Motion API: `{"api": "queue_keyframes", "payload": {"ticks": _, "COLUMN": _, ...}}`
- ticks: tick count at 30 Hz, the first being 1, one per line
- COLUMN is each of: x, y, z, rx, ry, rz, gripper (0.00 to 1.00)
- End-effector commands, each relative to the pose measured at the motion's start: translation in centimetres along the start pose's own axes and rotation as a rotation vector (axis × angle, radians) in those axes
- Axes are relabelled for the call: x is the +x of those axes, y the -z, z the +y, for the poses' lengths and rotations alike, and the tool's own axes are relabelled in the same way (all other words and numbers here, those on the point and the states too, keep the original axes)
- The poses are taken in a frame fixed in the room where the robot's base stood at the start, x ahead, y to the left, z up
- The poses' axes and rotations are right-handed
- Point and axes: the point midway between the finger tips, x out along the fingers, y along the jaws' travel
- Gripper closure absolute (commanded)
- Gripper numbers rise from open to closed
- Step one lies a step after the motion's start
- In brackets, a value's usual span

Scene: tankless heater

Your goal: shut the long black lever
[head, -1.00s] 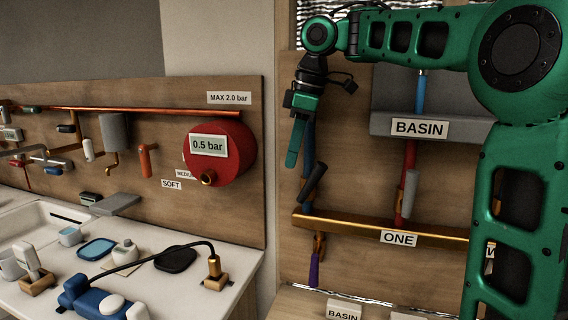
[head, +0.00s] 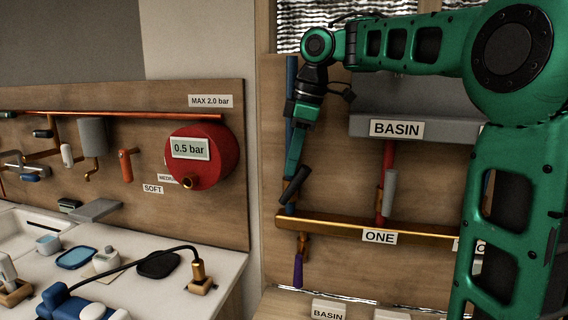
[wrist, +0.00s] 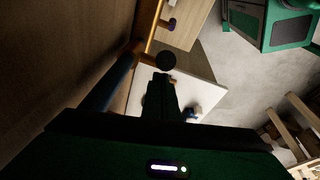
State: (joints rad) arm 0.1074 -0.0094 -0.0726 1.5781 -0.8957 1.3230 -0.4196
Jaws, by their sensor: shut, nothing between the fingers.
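The long black lever (head: 295,185) sits on the blue pipe at the left of the right-hand board, above the brass bar. It is tilted, with its upper end to the right. In the wrist view its round dark end (wrist: 166,61) shows just beyond my fingertips. My gripper (head: 292,172) is shut and empty, its green fingers pointing down at the lever's upper part. The closed fingers also show in the wrist view (wrist: 161,88). I cannot tell whether they touch the lever.
The blue pipe (head: 290,95) runs up behind my gripper. A grey lever (head: 389,192) on a red pipe stands to the right, below the BASIN box (head: 430,128). The brass bar (head: 345,229) crosses below, with a purple handle (head: 298,270) under it. A red tank (head: 215,165) is at left.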

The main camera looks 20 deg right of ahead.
Motion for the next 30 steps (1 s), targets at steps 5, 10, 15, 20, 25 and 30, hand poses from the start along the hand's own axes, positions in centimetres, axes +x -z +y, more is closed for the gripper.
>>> {"api": "queue_keyframes", "payload": {"ticks": 5, "x": 0.0, "y": -1.4, "z": -0.2, "rx": 0.004, "ry": 0.0, "rz": -0.001, "gripper": 1.0}}
{"api": "queue_keyframes", "payload": {"ticks": 10, "x": 0.2, "y": -2.7, "z": -0.4, "rx": 0.008, "ry": 0.0, "rz": -0.002, "gripper": 1.0}}
{"api": "queue_keyframes", "payload": {"ticks": 15, "x": 0.4, "y": -3.8, "z": -0.5, "rx": 0.009, "ry": 0.0, "rz": -0.003, "gripper": 1.0}}
{"api": "queue_keyframes", "payload": {"ticks": 20, "x": 0.6, "y": -4.3, "z": -0.7, "rx": 0.008, "ry": 0.001, "rz": -0.003, "gripper": 1.0}}
{"api": "queue_keyframes", "payload": {"ticks": 25, "x": 0.7, "y": -4.6, "z": -0.7, "rx": 0.009, "ry": 0.0, "rz": -0.003, "gripper": 1.0}}
{"api": "queue_keyframes", "payload": {"ticks": 30, "x": 0.7, "y": -4.7, "z": -0.7, "rx": 0.008, "ry": 0.0, "rz": -0.002, "gripper": 1.0}}
